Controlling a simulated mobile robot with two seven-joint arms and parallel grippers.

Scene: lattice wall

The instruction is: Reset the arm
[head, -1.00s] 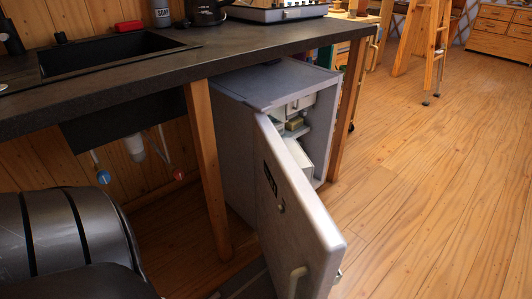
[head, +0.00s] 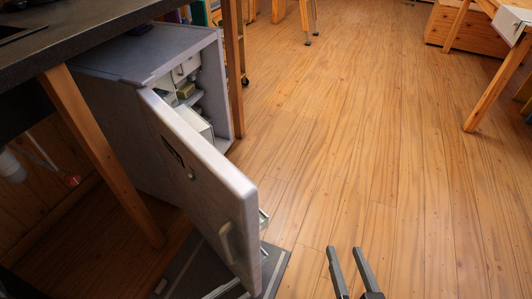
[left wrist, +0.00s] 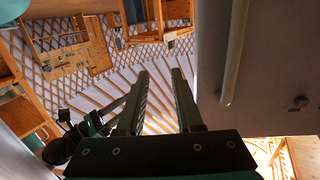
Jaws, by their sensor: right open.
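The small grey fridge (head: 125,55) stands under the counter with its door (head: 200,165) swung open toward me. A pale handle (head: 227,243) is on the door's outer face. My left gripper (left wrist: 162,74) is open and empty in the left wrist view, its two fingers apart. The door's face (left wrist: 262,95) and its handle (left wrist: 235,55) are close at its right. In the head view the left gripper is mostly hidden by the door; only small metal parts show at the door's edge. My right gripper (head: 348,254) is open and empty over the floor at the bottom.
Pale boxes (head: 193,120) sit inside the fridge. A wooden counter leg (head: 110,160) stands left of the door. The wooden floor (head: 360,140) to the right is wide and clear. A wooden table leg (head: 493,85) stands at far right.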

